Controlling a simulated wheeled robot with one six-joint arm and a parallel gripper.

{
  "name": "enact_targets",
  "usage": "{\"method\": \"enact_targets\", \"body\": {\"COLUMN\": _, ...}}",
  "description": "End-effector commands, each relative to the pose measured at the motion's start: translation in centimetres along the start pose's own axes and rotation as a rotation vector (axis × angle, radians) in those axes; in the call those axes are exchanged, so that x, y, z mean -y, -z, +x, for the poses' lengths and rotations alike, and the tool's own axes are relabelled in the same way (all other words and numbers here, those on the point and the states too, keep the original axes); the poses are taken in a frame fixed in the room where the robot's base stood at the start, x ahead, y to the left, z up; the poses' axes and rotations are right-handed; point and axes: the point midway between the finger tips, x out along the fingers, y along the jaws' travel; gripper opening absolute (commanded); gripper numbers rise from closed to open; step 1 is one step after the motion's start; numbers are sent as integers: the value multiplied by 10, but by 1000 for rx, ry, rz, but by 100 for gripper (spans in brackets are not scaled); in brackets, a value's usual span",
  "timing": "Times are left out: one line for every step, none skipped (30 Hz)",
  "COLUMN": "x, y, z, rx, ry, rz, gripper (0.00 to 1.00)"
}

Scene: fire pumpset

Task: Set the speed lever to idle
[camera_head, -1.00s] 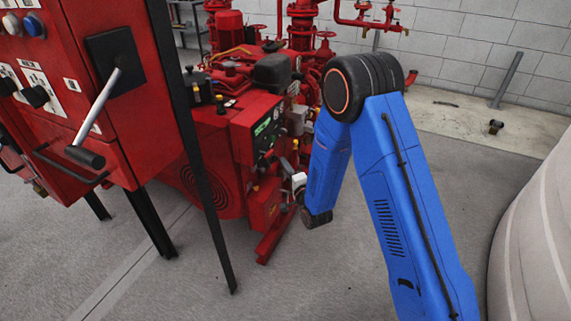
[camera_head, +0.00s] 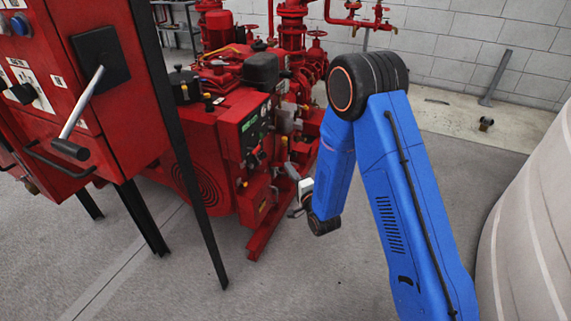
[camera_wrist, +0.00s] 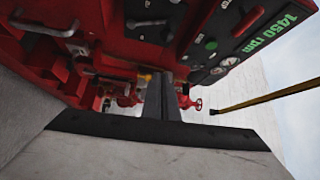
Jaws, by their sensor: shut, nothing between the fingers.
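The red engine's control panel (camera_head: 250,130) stands left of my arm in the head view. In the wrist view its green readout (camera_wrist: 272,28) says 1450 rpm, above round gauges. Small yellow-tipped parts (camera_head: 284,142) show on the engine side; I cannot tell which is the speed lever. In the wrist view, a small yellow-orange piece (camera_wrist: 146,77) shows just beyond my fingertips. My gripper (camera_wrist: 163,82) is shut and empty, its dark fingers pointing toward the red engine. I cannot tell whether they touch anything. In the head view my wrist is beside the engine's right side, its fingertips unclear.
A red cabinet (camera_head: 100,120) with a lever handle (camera_head: 80,112) and black legs stands at the left. Red pipes and valves (camera_head: 292,30) rise behind the engine. A pale rounded tank (camera_head: 535,230) is at the right. Grey floor lies open in front.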

Motion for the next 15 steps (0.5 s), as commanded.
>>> {"method": "enact_targets", "body": {"x": -1, "y": 0, "z": -9, "rx": 0, "ry": -4, "rz": 0, "gripper": 0}}
{"method": "enact_targets", "body": {"x": -1, "y": 0, "z": -13, "rx": 0, "ry": -3, "rz": 0, "gripper": 0}}
{"method": "enact_targets", "body": {"x": -1, "y": 0, "z": -18, "rx": 0, "ry": -2, "rz": 0, "gripper": 0}}
{"method": "enact_targets", "body": {"x": -2, "y": 0, "z": -22, "rx": 0, "ry": -3, "rz": 0, "gripper": 0}}
{"method": "enact_targets", "body": {"x": -2, "y": 0, "z": -25, "rx": 0, "ry": -3, "rz": 0, "gripper": 0}}
{"method": "enact_targets", "body": {"x": -2, "y": 0, "z": -28, "rx": 0, "ry": -1, "rz": 0, "gripper": 0}}
{"method": "enact_targets", "body": {"x": -2, "y": 0, "z": -31, "rx": 0, "ry": -1, "rz": 0, "gripper": 0}}
{"method": "enact_targets", "body": {"x": -2, "y": 0, "z": -33, "rx": 0, "ry": -1, "rz": 0, "gripper": 0}}
{"method": "enact_targets", "body": {"x": -2, "y": 0, "z": -35, "rx": 0, "ry": -1, "rz": 0, "gripper": 0}}
{"method": "enact_targets", "body": {"x": -2, "y": 0, "z": -36, "rx": 0, "ry": -2, "rz": 0, "gripper": 0}}
{"method": "enact_targets", "body": {"x": -2, "y": 0, "z": -37, "rx": 0, "ry": -1, "rz": 0, "gripper": 0}}
{"method": "enact_targets", "body": {"x": -2, "y": 0, "z": -37, "rx": -1, "ry": -1, "rz": 0, "gripper": 0}}
{"method": "enact_targets", "body": {"x": -2, "y": 0, "z": -38, "rx": -1, "ry": -1, "rz": 0, "gripper": 0}}
{"method": "enact_targets", "body": {"x": -2, "y": 0, "z": -38, "rx": -1, "ry": -1, "rz": 0, "gripper": 0}}
{"method": "enact_targets", "body": {"x": -2, "y": 0, "z": -38, "rx": 0, "ry": -1, "rz": 0, "gripper": 0}}
